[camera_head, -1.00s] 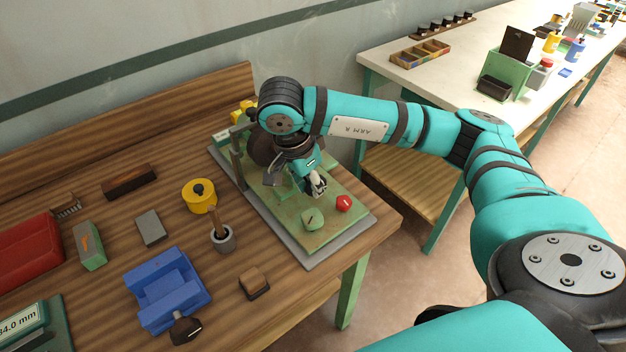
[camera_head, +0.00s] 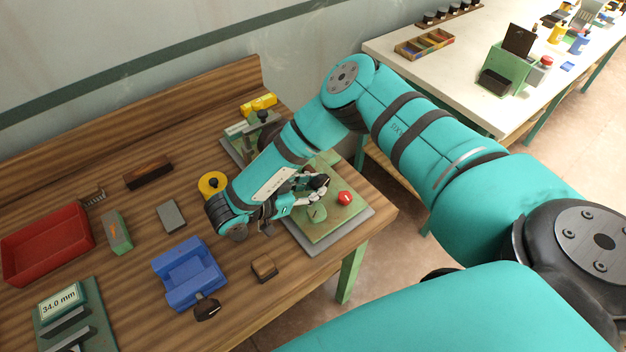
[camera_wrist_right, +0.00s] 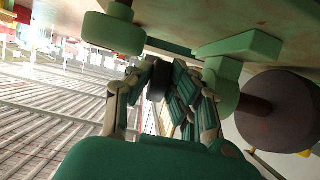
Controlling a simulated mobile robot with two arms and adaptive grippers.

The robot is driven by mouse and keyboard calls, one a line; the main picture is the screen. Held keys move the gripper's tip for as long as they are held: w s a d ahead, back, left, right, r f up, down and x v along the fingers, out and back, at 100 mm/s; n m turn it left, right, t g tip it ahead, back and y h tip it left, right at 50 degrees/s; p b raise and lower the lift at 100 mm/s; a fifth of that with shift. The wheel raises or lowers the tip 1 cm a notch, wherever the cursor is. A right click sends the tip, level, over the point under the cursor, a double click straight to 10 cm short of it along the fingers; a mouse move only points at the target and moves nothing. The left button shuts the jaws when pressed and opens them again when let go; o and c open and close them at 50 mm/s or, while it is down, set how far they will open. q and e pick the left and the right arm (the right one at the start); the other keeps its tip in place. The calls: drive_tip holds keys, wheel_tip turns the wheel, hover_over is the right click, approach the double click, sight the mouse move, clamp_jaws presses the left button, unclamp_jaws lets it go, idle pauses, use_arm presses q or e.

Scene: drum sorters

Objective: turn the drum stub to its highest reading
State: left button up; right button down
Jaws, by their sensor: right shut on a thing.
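The drum sorter's green bed (camera_head: 338,224) sits on a grey base at the table's right end. My right gripper (camera_head: 318,188) is over this bed, beside the red knob (camera_head: 345,198) and the round green knob (camera_head: 317,214). In the right wrist view its fingers (camera_wrist_right: 158,98) are closed around a small dark part, seemingly the drum stub (camera_wrist_right: 157,82). The brown drum (camera_wrist_right: 285,110) shows at the right there, on a shaft by a green block (camera_wrist_right: 222,85). My arm hides much of the sorter in the head view. No reading on it is legible. My left gripper is not in view.
A blue cradle (camera_head: 188,275), a wooden block (camera_head: 264,267), a grey block (camera_head: 171,216) and a yellow drum (camera_head: 212,184) stand left of the sorter. A red tray (camera_head: 48,243) and a "34.0 mm" display (camera_head: 60,304) are farther left. The table's right edge is close by.

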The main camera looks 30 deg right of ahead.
drive_tip(key=shift+f+h, duration=0.15)
drive_tip(key=shift+h, duration=0.95)
drive_tip(key=shift+f, duration=0.1)
drive_tip(key=c, duration=1.2)
unclamp_jaws()
drive_tip(key=shift+c, duration=0.2)
drive_tip(key=shift+a, duration=0.15)
drive_tip(key=w+v, duration=0.1)
drive_tip(key=v, duration=1)
drive_tip(key=shift+s+a, duration=0.4)
drive_tip(key=shift+s, duration=0.15)
